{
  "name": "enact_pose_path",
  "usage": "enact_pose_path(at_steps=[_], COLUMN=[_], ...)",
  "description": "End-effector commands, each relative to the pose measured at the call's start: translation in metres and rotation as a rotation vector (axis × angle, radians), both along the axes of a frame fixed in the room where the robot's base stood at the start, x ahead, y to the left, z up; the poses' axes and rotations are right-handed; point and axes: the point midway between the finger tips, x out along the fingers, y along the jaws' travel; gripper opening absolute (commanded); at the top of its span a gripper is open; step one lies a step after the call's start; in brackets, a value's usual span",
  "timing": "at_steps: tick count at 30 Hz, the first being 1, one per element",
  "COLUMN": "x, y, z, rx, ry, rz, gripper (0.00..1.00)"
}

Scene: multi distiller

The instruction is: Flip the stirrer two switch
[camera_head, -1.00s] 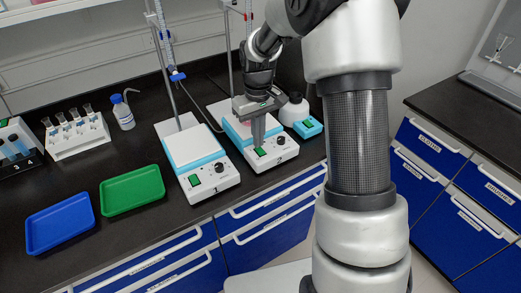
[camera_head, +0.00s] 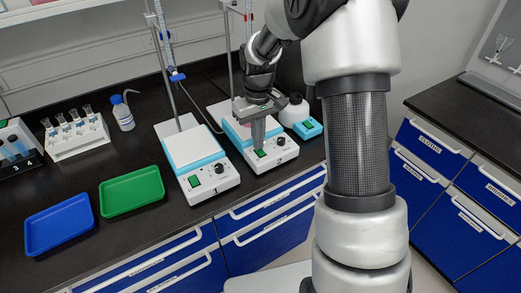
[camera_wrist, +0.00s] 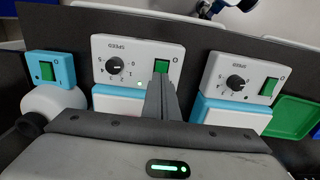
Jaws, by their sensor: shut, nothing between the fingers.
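Two white stirrers with blue-edged plates stand side by side on the black bench. The right stirrer (camera_head: 283,151) has a green switch (camera_head: 261,154) and a black knob on its front panel. My gripper (camera_head: 259,146) points down with its fingers shut and empty, tips at that switch. In the wrist view the closed fingers (camera_wrist: 160,78) partly cover the same green switch (camera_wrist: 162,66); I cannot tell whether they touch it. The left stirrer (camera_head: 211,186) has its own green switch (camera_head: 194,181); it shows at right in the wrist view (camera_wrist: 235,75).
A small blue device (camera_head: 308,128) with a green switch and a round white flask (camera_head: 294,109) stand right of my gripper. Stands with clamps rise behind the stirrers. A green tray (camera_head: 132,191), blue tray (camera_head: 60,224), bottle (camera_head: 123,115) and tube rack (camera_head: 77,137) lie left.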

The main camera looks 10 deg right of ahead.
Motion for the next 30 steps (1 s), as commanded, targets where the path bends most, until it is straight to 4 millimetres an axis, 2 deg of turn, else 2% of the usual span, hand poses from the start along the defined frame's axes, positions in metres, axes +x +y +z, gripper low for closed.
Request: enact_pose_path(at_steps=[3,21,30], x=[0.0,0.0,0.0], y=[0.0,0.0,0.0], z=[0.013,0.062,0.065], rx=[0.0,0.0,0.0], ry=[-0.001,-0.001,-0.001], rz=[0.0,0.0,0.0], gripper=[0.0,0.0,0.0])
